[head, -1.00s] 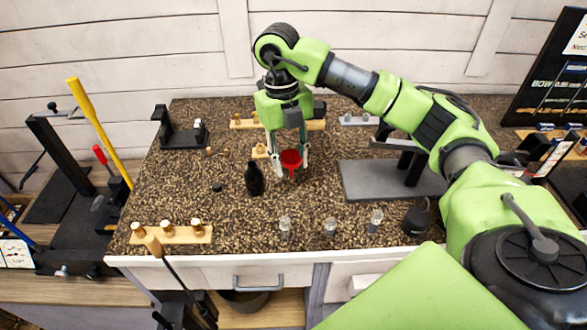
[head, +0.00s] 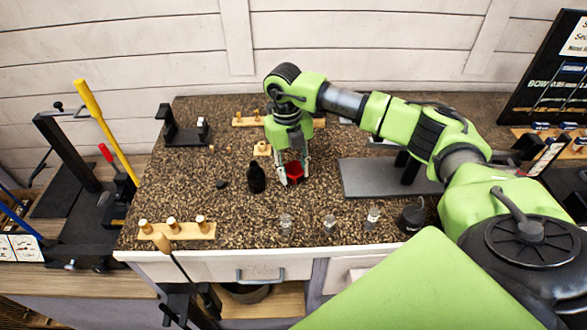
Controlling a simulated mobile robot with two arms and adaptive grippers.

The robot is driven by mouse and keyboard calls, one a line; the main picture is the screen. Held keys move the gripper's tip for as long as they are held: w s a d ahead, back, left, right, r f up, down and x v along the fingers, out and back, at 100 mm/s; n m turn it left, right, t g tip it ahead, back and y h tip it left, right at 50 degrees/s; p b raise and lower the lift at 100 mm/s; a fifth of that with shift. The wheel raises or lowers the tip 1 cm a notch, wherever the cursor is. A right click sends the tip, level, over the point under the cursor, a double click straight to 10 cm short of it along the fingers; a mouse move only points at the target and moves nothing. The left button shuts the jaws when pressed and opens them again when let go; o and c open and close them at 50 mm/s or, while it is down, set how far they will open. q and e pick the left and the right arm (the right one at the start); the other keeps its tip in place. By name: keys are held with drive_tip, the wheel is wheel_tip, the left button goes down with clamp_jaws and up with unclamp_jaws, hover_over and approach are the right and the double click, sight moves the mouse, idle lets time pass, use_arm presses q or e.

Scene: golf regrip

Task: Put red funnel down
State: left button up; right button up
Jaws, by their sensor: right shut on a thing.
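The red funnel (head: 293,170) is in the middle of the speckled bench top in the head view. My right gripper (head: 293,178) points down and is shut on the funnel, with a finger on either side of it. The funnel is low, close to the bench top; I cannot tell whether it touches the surface. The gripper body hides its upper part. My left gripper is not in view.
A black bottle (head: 256,178) stands just left of the funnel. Small glass jars (head: 329,225) stand along the front edge. A grey plate stand (head: 385,178) is to the right. A wooden peg rack (head: 180,230) is front left.

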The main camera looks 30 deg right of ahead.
sight(290, 170)
drive_tip(key=o, duration=0.3)
drive_tip(key=shift+f, duration=0.15)
drive_tip(key=o, duration=0.4)
drive_tip(key=shift+o, duration=0.2)
drive_tip(key=shift+r, duration=0.35)
wheel_tip(290, 170, up, 12)
drive_tip(key=w+b, duration=0.1)
drive_tip(key=b, duration=0.2)
drive_tip(key=shift+a+f, duration=0.15)
drive_tip(key=shift+a, duration=0.05)
